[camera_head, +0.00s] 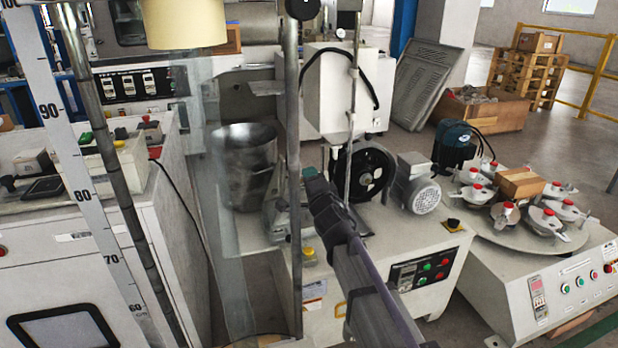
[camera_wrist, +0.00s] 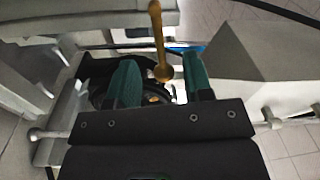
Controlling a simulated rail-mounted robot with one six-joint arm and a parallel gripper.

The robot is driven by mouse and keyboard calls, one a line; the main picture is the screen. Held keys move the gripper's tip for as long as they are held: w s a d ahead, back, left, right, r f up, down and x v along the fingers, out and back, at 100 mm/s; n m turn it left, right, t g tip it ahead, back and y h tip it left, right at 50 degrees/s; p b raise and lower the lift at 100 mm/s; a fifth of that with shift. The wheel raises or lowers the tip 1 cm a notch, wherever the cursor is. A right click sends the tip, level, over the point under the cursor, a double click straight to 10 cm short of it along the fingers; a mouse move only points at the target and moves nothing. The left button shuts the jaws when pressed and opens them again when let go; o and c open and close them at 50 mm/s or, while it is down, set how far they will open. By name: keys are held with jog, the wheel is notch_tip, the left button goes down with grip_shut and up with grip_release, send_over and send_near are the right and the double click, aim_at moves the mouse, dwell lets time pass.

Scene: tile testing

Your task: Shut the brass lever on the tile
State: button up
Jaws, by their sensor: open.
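In the wrist view, the brass lever (camera_wrist: 159,42) is a thin rod with a round ball at its lower end. It lies in the picture between the two green fingers of my gripper (camera_wrist: 160,60), with a gap on both sides. My gripper is open, and I cannot tell how far the lever is from the fingers in depth. In the head view, my gripper (camera_head: 313,177) reaches in beside the grey machine, next to a thin upright rod. The lever is not clear there. I cannot make out the tile in either view.
A metal drum (camera_head: 244,165) stands left of my gripper. A black blower wheel (camera_head: 362,172) and a grey motor (camera_head: 418,184) stand close on its right. An upright steel post (camera_head: 294,150) is just left. A round table with several red-capped pots (camera_head: 505,213) stands far right.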

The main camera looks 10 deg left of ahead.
jog(key=v, duration=0.8)
